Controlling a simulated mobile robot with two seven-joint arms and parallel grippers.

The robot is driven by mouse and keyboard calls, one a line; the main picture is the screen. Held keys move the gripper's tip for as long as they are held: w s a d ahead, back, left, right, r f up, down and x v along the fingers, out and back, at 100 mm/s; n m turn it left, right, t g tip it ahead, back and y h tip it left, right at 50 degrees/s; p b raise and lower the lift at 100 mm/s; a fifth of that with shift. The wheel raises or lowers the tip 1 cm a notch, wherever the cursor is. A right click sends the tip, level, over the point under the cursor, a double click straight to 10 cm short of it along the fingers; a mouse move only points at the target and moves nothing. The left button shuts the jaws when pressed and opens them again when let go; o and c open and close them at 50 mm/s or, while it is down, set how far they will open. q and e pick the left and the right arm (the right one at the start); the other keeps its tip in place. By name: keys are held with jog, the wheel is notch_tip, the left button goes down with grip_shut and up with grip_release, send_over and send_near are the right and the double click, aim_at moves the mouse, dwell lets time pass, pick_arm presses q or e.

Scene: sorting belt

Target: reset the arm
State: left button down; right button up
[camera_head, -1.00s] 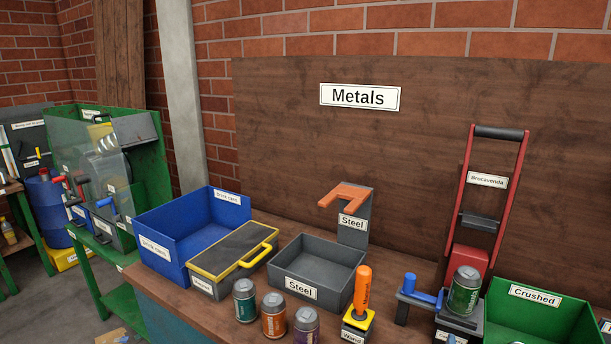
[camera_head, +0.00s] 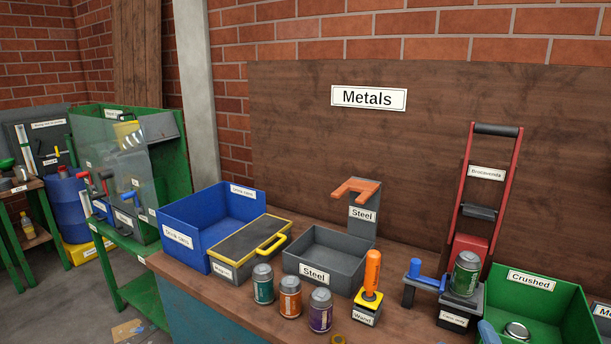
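On the wooden bench (camera_head: 213,292) stand a blue bin (camera_head: 184,212), a magnet box (camera_head: 238,252) with a yellow handle, and a grey Steel bin (camera_head: 331,256). A teal can (camera_head: 263,284), an orange can (camera_head: 290,297) and a purple can (camera_head: 320,311) stand upright in front of them. The wand (camera_head: 370,285) with its orange handle stands upright on its yellow-topped base. A green can (camera_head: 465,274) sits on the crusher (camera_head: 461,308) with the blue lever.
A green Crushed bin (camera_head: 561,300) at the right holds a metal can (camera_head: 517,331). A green stand (camera_head: 135,265) is at the left. The floor (camera_head: 62,318) there is mostly clear.

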jog(key=s+a+f+n+g+y, duration=0.2)
jog(key=f+n+y, duration=0.15)
jog(key=n, duration=0.65)
jog(key=s+a+f+n+g+y, duration=0.25)
jog(key=f+n, duration=0.25)
jog(key=n, duration=0.6)
jog(key=s+d+f+n+g+h, duration=0.2)
jog(key=s+f+n+g+h, duration=0.2)
jog(key=s+f, duration=0.8)
jog(key=shift+s+d+n, duration=0.3)
jog(key=shift+s+n, duration=0.7)
jog(key=shift+s, duration=0.2)
jog(key=shift+f, duration=0.1)
